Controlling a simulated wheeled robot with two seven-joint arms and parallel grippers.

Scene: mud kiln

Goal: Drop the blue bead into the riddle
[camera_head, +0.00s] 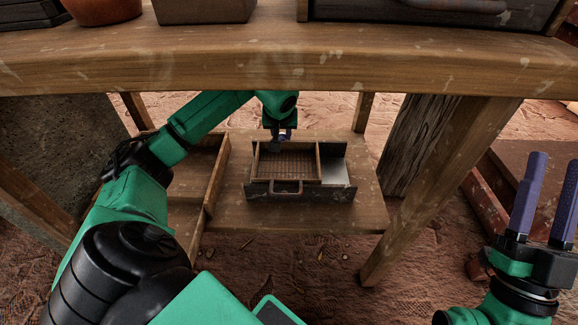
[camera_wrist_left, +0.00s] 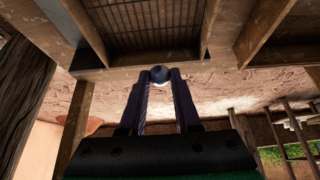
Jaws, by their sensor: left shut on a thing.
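The riddle (camera_head: 286,166), a wooden-framed box with a wire mesh floor, sits in a dark metal tray (camera_head: 337,172) on the low shelf under the bench. Its mesh also shows at the top of the left wrist view (camera_wrist_left: 145,28). My left gripper (camera_head: 282,138) is at the riddle's far side, under the bench top. In the left wrist view, the left gripper (camera_wrist_left: 160,80) is shut on the round dark blue bead (camera_wrist_left: 160,73), held between its fingertips. The bead is not clear in the head view. My right gripper (camera_head: 552,165) is open and empty at the far right.
The thick bench top (camera_head: 280,55) overhangs the shelf (camera_head: 300,218). A wooden compartment (camera_head: 214,175) stands left of the tray. A bench leg (camera_head: 440,185) and a dark post (camera_head: 415,145) stand to the right. A handle (camera_head: 286,186) is on the tray's near side.

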